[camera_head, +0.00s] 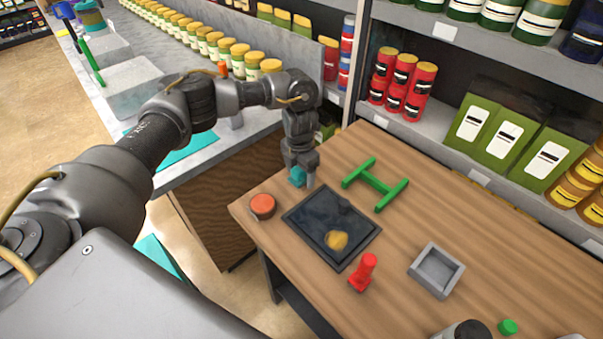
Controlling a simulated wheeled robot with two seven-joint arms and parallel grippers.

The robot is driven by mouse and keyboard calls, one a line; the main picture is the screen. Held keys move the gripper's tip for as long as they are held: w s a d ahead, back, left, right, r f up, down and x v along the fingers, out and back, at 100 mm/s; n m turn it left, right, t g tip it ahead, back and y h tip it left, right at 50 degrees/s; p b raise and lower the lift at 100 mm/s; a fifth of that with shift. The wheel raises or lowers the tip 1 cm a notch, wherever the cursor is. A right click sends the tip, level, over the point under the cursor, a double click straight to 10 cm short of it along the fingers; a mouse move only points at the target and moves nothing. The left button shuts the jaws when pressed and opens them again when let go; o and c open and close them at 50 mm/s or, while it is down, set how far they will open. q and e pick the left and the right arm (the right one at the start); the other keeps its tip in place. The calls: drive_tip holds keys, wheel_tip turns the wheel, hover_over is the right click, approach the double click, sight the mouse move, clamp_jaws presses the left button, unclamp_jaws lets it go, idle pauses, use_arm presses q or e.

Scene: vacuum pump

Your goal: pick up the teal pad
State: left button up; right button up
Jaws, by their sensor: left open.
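A small teal pad (297,176) shows at the fingertips of my left gripper (302,180), by the far left edge of the black tray. My left gripper points down and is open, with its fingers close around or beside the pad; I cannot tell if they touch it. The gripper hides part of the pad.
The wooden table holds a black tray (309,222) with a yellow lump, an orange-topped round tin (262,206), a green H-shaped frame (375,184), a red stamp-like piece (363,272), a grey square box (436,270) and a green cap (508,327). Stocked shelves stand behind.

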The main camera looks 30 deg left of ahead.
use_arm(q)
drive_tip(key=shift+s+r, duration=0.1)
drive_tip(key=shift+c, duration=1.3)
drive_tip(key=c, duration=0.8)
use_arm(e)
drive_tip(key=shift+w, duration=0.55)
drive_tip(key=shift+f, duration=0.1)
